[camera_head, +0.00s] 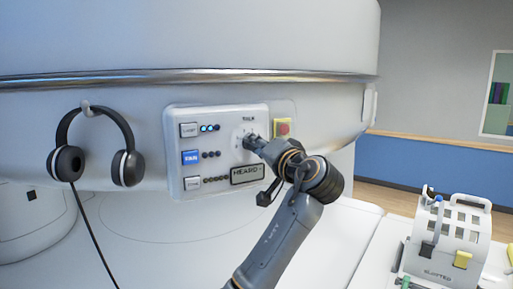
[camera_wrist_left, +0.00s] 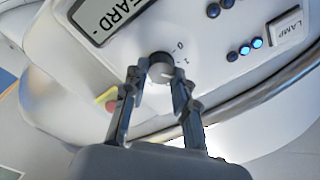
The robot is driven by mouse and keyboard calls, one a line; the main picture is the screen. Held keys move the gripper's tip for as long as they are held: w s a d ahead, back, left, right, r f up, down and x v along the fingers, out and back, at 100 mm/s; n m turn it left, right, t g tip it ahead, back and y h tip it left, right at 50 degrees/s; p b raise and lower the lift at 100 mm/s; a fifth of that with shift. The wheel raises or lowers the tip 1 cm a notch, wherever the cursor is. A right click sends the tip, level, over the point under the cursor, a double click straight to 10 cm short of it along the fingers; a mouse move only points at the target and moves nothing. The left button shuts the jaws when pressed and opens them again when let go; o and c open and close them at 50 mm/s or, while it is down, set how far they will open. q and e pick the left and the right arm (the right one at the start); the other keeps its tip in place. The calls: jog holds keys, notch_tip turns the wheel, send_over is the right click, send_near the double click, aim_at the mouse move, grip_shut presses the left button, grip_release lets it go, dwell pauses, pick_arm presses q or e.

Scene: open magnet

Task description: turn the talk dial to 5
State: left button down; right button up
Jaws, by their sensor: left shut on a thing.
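The talk dial (camera_head: 243,133) is a small round knob on the white control panel (camera_head: 222,112), under a small label. It is partly hidden behind my left gripper (camera_head: 256,144). In the left wrist view the light grey knob (camera_wrist_left: 161,70) sits between the fingertips of my left gripper (camera_wrist_left: 160,80), which is shut on it. A few small digits show on the plate beside the knob; the others are hidden or too small to read. I cannot tell which number the dial points to. My right gripper is not in view.
A display reading HEARD (camera_head: 247,174) is below the dial, and a red button on yellow (camera_head: 283,129) is to its right. Lamp, fan and another button (camera_head: 190,157) line the panel's left. Headphones (camera_head: 125,166) hang at left. A slotted white holder (camera_head: 455,230) stands at right.

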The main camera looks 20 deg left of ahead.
pick_arm(q)
jog(key=m+p, duration=0.1)
jog(key=m, duration=0.7)
jog(key=m+p, duration=0.1)
jog(key=m, duration=0.7)
jog(key=m+h+p, duration=0.1)
jog(key=m+p, duration=0.1)
jog(key=m, duration=0.7)
jog(key=shift+s+a+f, duration=0.1)
jog(key=shift+a+f, duration=0.05)
jog(key=shift+f, duration=0.15)
jog(key=shift+m, duration=1.5)
jog(key=shift+f, duration=0.1)
jog(key=c, duration=1.1)
grip_release()
jog(key=shift+o, duration=0.3)
